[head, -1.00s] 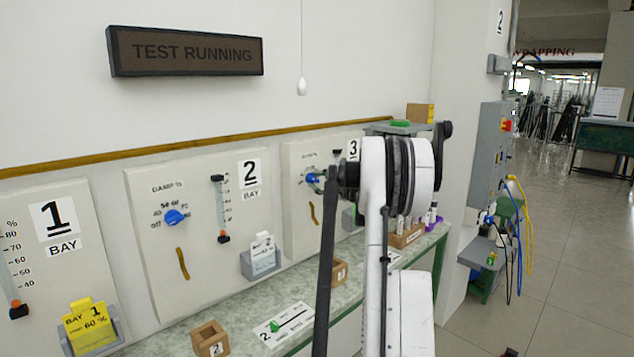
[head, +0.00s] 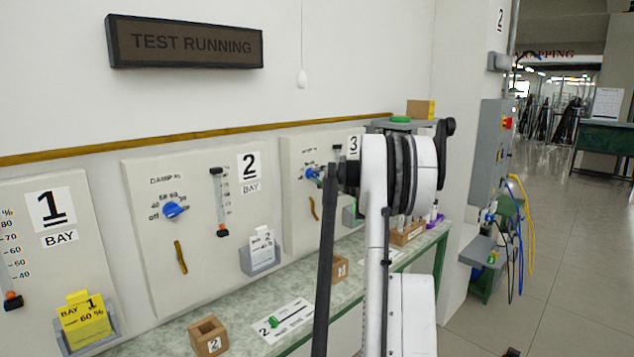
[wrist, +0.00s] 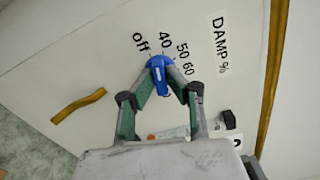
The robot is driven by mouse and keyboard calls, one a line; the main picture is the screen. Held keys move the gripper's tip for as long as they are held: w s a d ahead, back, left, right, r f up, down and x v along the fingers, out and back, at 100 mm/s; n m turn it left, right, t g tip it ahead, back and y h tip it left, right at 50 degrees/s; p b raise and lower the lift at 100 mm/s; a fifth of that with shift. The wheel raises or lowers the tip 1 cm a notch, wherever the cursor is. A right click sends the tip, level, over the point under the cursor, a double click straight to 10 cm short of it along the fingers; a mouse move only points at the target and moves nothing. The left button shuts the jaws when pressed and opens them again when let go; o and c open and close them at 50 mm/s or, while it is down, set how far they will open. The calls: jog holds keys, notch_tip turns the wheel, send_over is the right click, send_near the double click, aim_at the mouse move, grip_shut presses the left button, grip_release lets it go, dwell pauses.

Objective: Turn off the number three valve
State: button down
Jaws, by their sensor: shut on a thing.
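The blue valve knob (wrist: 160,75) is on a pale panel (wrist: 100,60) marked "DAMP %", with off, 40, 50 and 60 printed around it. My gripper (wrist: 163,84) has one finger on each side of the knob and is shut on it. The exact setting of the knob is hard to read. In the head view this is the panel with the number 3 sign (head: 353,145), and its blue knob (head: 311,172) shows just left of my arm. My fingertips are too small to make out there, and my arm hides part of the panel.
To the left are the bay 2 panel with its own blue knob (head: 175,210) and the bay 1 sign (head: 51,207). A bench (head: 290,292) with small wooden blocks runs below the panels. A dark "TEST RUNNING" sign (head: 185,42) hangs above. Open floor lies right.

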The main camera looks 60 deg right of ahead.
jog(key=shift+n+b, duration=1.15)
jog(key=shift+n, duration=0.95)
jog(key=c, duration=1.8)
grip_release()
jog(key=shift+o, duration=0.2)
jog(key=v, duration=1.2)
